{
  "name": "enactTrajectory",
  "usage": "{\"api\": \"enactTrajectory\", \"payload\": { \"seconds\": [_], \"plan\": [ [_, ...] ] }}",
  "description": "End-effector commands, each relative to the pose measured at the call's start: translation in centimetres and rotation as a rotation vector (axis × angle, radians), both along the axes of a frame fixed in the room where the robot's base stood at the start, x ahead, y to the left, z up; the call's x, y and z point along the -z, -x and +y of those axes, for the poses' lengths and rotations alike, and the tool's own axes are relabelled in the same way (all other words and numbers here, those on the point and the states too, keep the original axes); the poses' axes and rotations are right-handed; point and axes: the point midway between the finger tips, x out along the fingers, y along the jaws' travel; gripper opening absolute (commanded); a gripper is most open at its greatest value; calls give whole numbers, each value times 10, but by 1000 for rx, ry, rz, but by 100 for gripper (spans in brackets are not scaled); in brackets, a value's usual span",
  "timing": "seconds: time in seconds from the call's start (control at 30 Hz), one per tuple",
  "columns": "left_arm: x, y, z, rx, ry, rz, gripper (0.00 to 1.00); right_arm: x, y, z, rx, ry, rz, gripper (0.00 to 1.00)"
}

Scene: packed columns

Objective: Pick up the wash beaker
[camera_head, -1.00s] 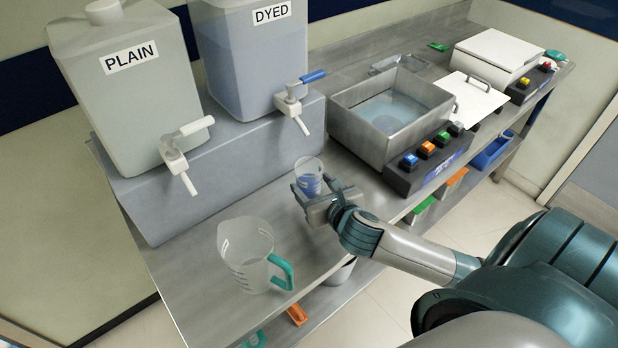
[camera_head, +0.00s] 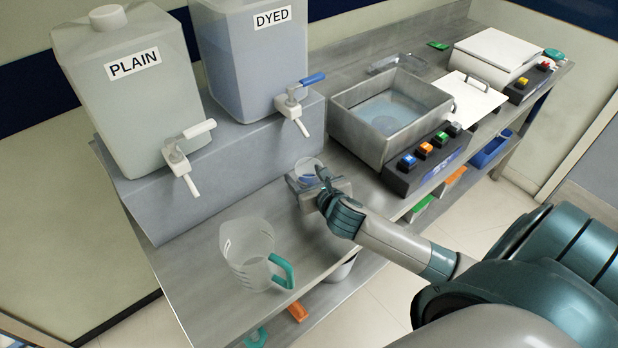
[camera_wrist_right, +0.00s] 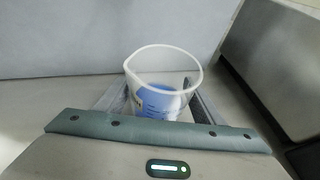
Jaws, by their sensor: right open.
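In the right wrist view the same beaker (camera_wrist_right: 162,66) is upright, with a white rim, between the two fingers of the right gripper (camera_wrist_right: 157,105). The gripper is open, one finger on each side of it. I cannot tell whether a finger touches it. A larger clear jug (camera_head: 247,250) with a teal handle stands on the bench at left, apart from the gripper. My left gripper is not in view.
The PLAIN tank (camera_head: 130,100) and DYED tank (camera_head: 250,60) stand on a grey riser (camera_head: 240,150), their taps reaching over the bench. A metal basin (camera_head: 365,140) of water and a button box (camera_head: 425,165) are right of the beaker. Bare bench lies between beaker and jug.

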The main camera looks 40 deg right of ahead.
Motion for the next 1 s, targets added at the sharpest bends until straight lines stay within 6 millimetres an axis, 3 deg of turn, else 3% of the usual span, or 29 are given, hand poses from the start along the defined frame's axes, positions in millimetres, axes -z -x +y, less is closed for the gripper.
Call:
{"api": "enactTrajectory", "payload": {
  "seconds": [0.23, 0.73, 0.87, 1.0],
  "plan": [
    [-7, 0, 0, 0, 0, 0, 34, 7, -20, -4, 0, 0, 0, 62],
    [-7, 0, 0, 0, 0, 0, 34, 9, -20, -4, 0, 1, 0, 62],
    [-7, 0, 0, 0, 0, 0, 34, 9, -20, -4, 0, 1, 0, 31],
    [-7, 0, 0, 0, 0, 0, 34, 8, -21, -4, 0, 1, -1, 28]
  ]
}}
